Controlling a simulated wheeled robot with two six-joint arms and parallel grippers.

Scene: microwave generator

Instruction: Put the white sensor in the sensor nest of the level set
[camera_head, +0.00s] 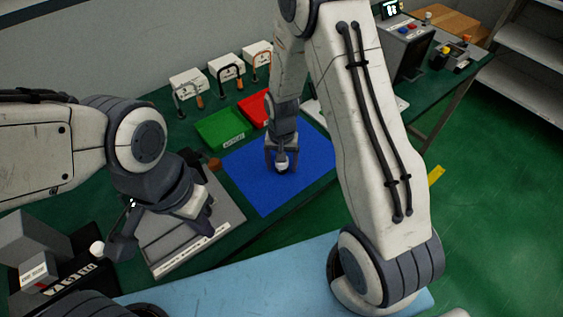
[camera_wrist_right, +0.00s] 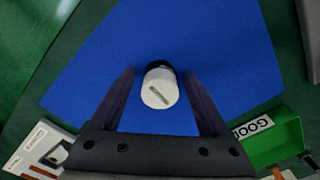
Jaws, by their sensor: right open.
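The white sensor (camera_wrist_right: 160,88), a short white cylinder with a dark end and a small printed label, is on the blue mat (camera_wrist_right: 215,45). In the wrist view it lies between the fingers of my open right gripper (camera_wrist_right: 157,80), with gaps beside it. In the head view the right gripper (camera_head: 282,158) points down over the mat (camera_head: 255,185), around the white sensor (camera_head: 282,168). My left gripper (camera_head: 165,228) is at the lower left over a grey labelled board (camera_head: 222,225); its jaw opening is unclear. I cannot make out the sensor nest.
A green tray (camera_head: 222,127) and a red tray (camera_head: 256,108) stand behind the mat, with several white boxes with hooked handles (camera_head: 226,68) further back. A black labelled panel (camera_head: 70,282) with grey blocks is at the lower left. A control box (camera_head: 405,45) stands at the back right.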

